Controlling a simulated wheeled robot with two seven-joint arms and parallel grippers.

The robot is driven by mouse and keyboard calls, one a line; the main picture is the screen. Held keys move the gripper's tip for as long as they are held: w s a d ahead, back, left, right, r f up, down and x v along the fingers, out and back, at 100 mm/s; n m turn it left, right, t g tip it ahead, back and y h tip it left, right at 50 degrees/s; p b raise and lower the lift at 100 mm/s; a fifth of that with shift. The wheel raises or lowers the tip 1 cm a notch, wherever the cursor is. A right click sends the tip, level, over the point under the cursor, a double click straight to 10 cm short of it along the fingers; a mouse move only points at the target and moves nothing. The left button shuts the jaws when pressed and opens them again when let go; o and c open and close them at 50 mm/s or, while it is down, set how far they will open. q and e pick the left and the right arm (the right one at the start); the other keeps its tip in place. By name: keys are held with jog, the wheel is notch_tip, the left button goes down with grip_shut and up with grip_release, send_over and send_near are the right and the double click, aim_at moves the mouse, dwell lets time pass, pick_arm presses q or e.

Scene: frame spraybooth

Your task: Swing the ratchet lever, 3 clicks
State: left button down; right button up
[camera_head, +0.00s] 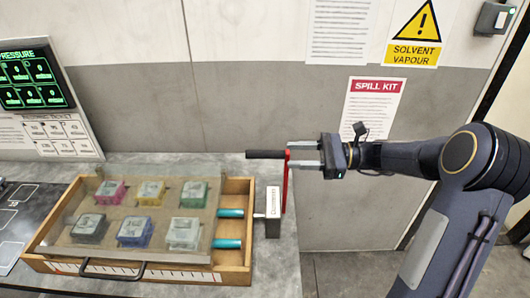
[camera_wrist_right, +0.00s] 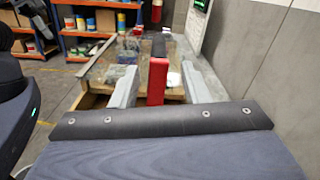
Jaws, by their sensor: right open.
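The ratchet lever is a red bar (camera_head: 286,183) that stands upright at the right end of the wooden frame, with a black grip (camera_head: 265,154) pointing left from its top. It rises from a grey block with a white label (camera_head: 273,210). My right gripper (camera_head: 291,154) comes in from the right, level with the top of the lever. In the right wrist view the red bar (camera_wrist_right: 157,80) stands between the two grey fingers (camera_wrist_right: 158,86), with a visible gap on each side. The gripper is open. My left gripper is not in view.
A wooden frame (camera_head: 238,262) with a clear cover holds several coloured blocks and two teal cylinders (camera_head: 228,244) beside the lever. A pressure display (camera_head: 35,80) stands at the left. A grey wall is close behind the counter. Shelves (camera_wrist_right: 75,30) show in the right wrist view.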

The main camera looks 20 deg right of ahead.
aim_at(269, 155)
jog(key=p+x, duration=0.1)
jog(key=x, duration=0.6)
jog(key=shift+a, duration=0.2)
grip_shut()
